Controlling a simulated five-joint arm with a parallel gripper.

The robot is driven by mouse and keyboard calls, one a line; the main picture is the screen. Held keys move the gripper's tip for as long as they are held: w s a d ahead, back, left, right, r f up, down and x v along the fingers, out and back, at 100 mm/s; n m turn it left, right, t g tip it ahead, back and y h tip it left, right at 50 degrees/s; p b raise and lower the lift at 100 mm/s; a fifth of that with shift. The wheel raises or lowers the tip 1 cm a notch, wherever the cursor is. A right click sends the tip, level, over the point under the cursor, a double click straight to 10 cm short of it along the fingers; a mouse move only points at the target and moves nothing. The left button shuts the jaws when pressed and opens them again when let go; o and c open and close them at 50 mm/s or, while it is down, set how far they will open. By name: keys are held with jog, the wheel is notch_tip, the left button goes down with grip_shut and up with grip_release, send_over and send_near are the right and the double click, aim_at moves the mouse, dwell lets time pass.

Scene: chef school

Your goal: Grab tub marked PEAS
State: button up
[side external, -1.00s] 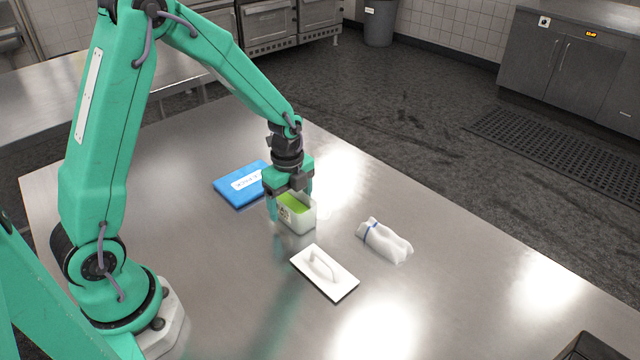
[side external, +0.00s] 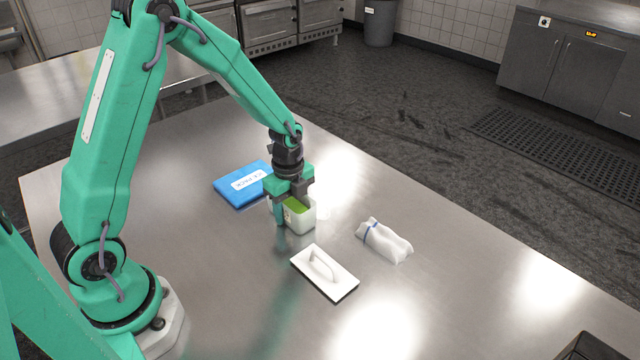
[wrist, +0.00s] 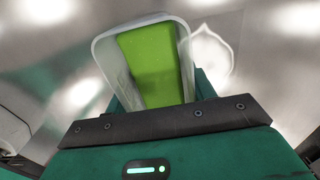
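A white tub (side external: 301,221) with bright green contents stands on the steel table, under my gripper. A label shows on its side, partly hidden by a finger and too small to read. My gripper (side external: 292,212) points down with its fingers on opposite sides of the tub, shut on it. In the wrist view the tub (wrist: 102,58) is seen from above, its green contents filling the middle, with teal fingers (wrist: 160,96) close against both sides. The tub's base appears to rest on the table.
A blue labelled pack (side external: 232,193) lies just behind and left of the tub. A white rectangular piece with a handle (side external: 338,279) lies in front. A white wrapped bundle with a blue band (side external: 385,241) lies to the right.

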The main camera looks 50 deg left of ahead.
aim_at(291, 203)
jog(key=shift+c, duration=1.1)
jog(key=shift+r, duration=0.15)
jog(key=shift+r, duration=0.85)
notch_tip(291, 203, up, 2)
jog(key=shift+r, duration=0.15)
jog(key=s+d+r, duration=0.5)
jog(key=d+r, duration=0.1)
jog(key=d, duration=0.4)
jog(key=shift+d+r, duration=0.25)
jog(key=shift+r, duration=0.15)
jog(key=shift+a, duration=0.1)
